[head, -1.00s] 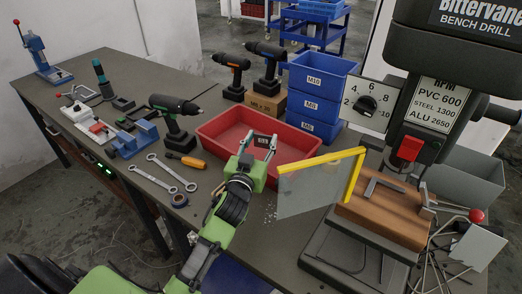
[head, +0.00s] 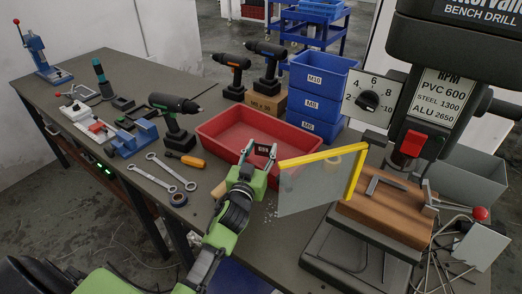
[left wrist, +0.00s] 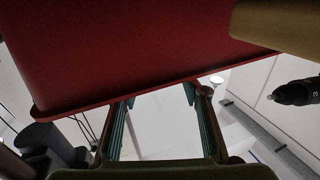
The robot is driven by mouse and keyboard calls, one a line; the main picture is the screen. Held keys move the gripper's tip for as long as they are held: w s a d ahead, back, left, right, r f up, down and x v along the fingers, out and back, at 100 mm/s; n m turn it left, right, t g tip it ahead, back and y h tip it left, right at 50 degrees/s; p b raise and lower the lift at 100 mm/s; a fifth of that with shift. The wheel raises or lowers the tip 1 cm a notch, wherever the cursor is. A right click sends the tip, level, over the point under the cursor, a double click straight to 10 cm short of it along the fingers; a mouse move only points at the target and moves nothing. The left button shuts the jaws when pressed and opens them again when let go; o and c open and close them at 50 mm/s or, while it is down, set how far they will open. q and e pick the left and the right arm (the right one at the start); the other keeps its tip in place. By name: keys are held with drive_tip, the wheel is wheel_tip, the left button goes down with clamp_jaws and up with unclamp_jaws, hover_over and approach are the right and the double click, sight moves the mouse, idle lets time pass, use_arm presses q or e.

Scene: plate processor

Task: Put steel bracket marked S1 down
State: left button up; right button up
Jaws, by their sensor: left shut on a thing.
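My left gripper (head: 262,155) is shut on a small dark piece with a white label (head: 265,149), which I take to be the steel bracket S1; the marking is too small to read. It holds the piece at the near right edge of the red bin (head: 212,133). I cannot tell whether the piece touches the bin. In the left wrist view the gripper's fingers (left wrist: 162,98) point toward the bin's red wall (left wrist: 130,50); the held piece cannot be made out there. My right gripper is not in view.
A clear guard with a yellow frame (head: 309,158) stands just right of the gripper. Behind it, a grey angled metal piece (head: 386,186) lies on the drill's wooden block (head: 380,218). Blue bins (head: 314,104), a green drill (head: 173,120) and wrenches (head: 172,173) surround the red bin.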

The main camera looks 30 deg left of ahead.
use_arm(q)
drive_tip(key=o, duration=1.1)
drive_tip(key=shift+f, duration=0.35)
drive_tip(key=shift+o, duration=1)
drive_tip(key=shift+f, duration=0.15)
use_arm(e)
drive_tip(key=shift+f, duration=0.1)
use_arm(q)
drive_tip(key=shift+s, duration=0.1)
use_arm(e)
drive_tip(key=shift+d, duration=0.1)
use_arm(q)
drive_tip(key=shift+r+p, duration=0.35)
drive_tip(key=shift+p, duration=0.05)
drive_tip(key=s, duration=0.1)
drive_tip(key=s+p, duration=0.1)
drive_tip(key=s, duration=0.1)
drive_tip(key=shift+s+d+r, duration=0.2)
drive_tip(key=shift+d+r, duration=0.1)
drive_tip(key=shift+d, duration=0.05)
drive_tip(key=s+d+p, duration=0.1)
drive_tip(key=s, duration=0.7)
drive_tip(key=shift+d+r, duration=0.2)
drive_tip(key=shift+d, duration=0.05)
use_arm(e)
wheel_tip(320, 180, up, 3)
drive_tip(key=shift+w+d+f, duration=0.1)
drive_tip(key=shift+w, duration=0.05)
